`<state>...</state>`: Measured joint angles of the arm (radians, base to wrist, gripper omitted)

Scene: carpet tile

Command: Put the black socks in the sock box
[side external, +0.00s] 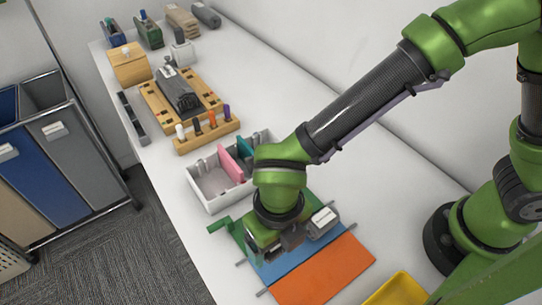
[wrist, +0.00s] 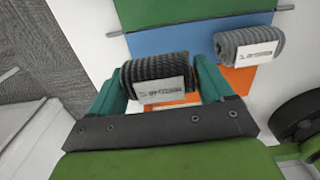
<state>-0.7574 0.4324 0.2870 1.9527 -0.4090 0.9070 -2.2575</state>
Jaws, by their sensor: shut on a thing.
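The black socks (wrist: 150,70) are a dark ribbed roll with a white label. In the wrist view they sit between the two teal fingers of my gripper (wrist: 158,82), which is shut on them. I cannot tell whether they are clear of the surface. In the side view my gripper (side external: 268,250) is low over the coloured mat, and the arm largely hides what it holds. The sock box (side external: 213,204) is an open white box with pink and teal dividers, just behind my gripper; my wrist covers its right end.
A grey sock roll (wrist: 248,46) with a white label lies on the mat's blue panel (wrist: 180,42), right of the held roll. An orange panel (side external: 325,272) and yellow tray (side external: 398,290) are nearer. A wooden marker rack (side external: 207,137) and organisers stand behind the box.

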